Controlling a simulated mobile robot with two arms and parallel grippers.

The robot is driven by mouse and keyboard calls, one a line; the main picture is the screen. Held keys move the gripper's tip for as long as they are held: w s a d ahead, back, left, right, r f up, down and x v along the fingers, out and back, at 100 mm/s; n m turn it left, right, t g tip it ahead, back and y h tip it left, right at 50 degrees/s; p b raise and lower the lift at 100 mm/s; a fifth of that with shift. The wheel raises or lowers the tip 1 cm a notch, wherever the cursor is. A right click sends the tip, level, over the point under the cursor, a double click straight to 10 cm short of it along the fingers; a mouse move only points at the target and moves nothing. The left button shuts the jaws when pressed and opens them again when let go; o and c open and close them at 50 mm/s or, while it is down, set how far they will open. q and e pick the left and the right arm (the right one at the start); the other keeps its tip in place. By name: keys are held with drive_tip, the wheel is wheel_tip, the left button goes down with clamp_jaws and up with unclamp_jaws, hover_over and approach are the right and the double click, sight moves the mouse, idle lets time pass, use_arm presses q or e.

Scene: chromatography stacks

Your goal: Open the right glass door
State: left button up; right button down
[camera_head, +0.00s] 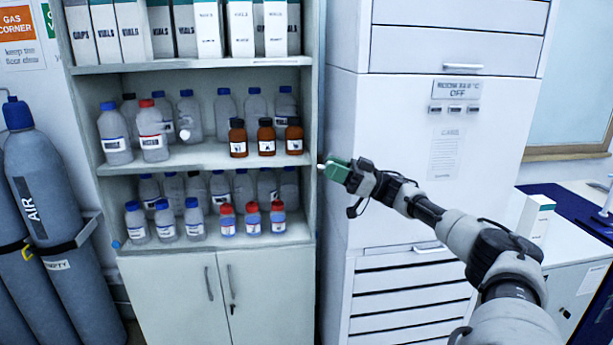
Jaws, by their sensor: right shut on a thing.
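The shelf cabinet (207,158) stands left of centre, with its upper shelves in plain view. The glass of its doors is too clear to make out. At the cabinet's right edge a narrow upright strip shows, which looks like the right glass door (321,110) seen nearly edge-on. My right gripper (330,170), with green fingers, comes in from the right. It is shut on a small pale piece at that edge, which seems to be the door's handle; the fingers hide most of it. A round white knob (184,134) shows near the cabinet's middle. My left gripper is out of view.
Bottles and vial boxes (240,28) fill the shelves. Closed cupboard doors (222,298) are below. A tall white instrument stack (440,130) stands close on the right, behind my arm. Gas cylinders (55,200) stand at the left. A bench (580,270) is at the right.

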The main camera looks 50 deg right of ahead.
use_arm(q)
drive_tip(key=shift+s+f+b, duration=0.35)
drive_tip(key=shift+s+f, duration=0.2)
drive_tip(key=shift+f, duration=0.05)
use_arm(e)
drive_tip(key=shift+s+d+r+n+g+y, duration=0.1)
drive_tip(key=shift+s+d+n+g+y, duration=0.45)
drive_tip(key=shift+s+d, duration=0.6)
drive_tip(key=shift+w+d, duration=0.1)
drive_tip(key=c, duration=0.8)
unclamp_jaws()
use_arm(q)
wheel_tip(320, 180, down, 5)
drive_tip(key=b, duration=0.5)
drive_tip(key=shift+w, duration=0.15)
use_arm(e)
drive_tip(key=v, duration=1)
drive_tip(key=shift+s+d+f, duration=0.25)
